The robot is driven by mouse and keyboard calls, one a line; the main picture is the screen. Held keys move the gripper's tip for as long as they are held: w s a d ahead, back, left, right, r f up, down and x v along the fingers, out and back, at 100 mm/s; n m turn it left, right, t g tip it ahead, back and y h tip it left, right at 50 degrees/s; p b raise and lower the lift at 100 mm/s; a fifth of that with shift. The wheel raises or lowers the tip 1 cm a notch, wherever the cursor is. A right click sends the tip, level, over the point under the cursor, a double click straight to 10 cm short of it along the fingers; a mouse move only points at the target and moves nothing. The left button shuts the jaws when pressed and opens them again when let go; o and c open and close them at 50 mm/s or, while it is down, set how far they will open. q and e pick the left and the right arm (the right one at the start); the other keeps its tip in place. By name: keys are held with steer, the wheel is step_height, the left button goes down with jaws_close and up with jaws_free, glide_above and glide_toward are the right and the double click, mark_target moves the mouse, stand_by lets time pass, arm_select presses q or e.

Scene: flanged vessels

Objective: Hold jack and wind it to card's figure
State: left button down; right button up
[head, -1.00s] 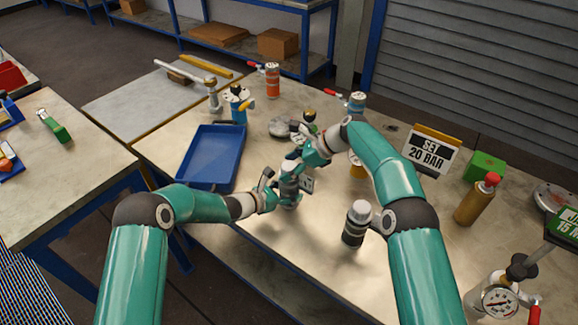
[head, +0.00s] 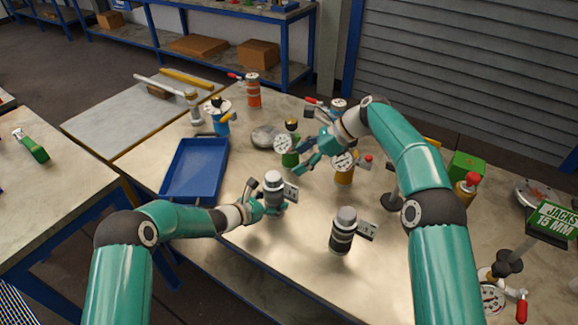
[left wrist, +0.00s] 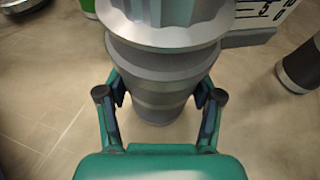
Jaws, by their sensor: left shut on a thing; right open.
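A grey jack (head: 273,182) with a ribbed top and a small scale plate stands upright on the bench. My left gripper (head: 268,208) is shut around its lower body. In the left wrist view the jack (left wrist: 165,65) is between my fingers (left wrist: 160,103), and part of its plate shows a 5. A second jack (head: 342,234), grey and dark with a plate, stands to the right. The green card (head: 556,222) reads "JACKS 15 MM". My right gripper (head: 308,158) is open and empty, above and behind the held jack, apart from it. The held jack's full scale reading is not legible.
A blue tray (head: 196,168) lies left of the jacks. Gauges with a red handle (head: 521,310) stand front right. The bench between the jacks is clear.

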mark_target(276, 175)
steer(key=shift+s+d+r, duration=0.1)
steer(key=shift+d+r, duration=0.25)
step_height(276, 175, down, 4)
steer(key=d+t+y, duration=0.1)
steer(key=d+y, duration=0.1)
steer(key=y, duration=0.2)
steer(key=shift+m, duration=0.3)
steer(key=x, duration=1.1)
steer(key=shift+s+a+r, duration=0.2)
steer(key=shift+s+r, duration=0.05)
steer(key=shift+s, duration=0.05)
steer(key=shift+c, duration=0.4)
steer(key=c, duration=1.1)
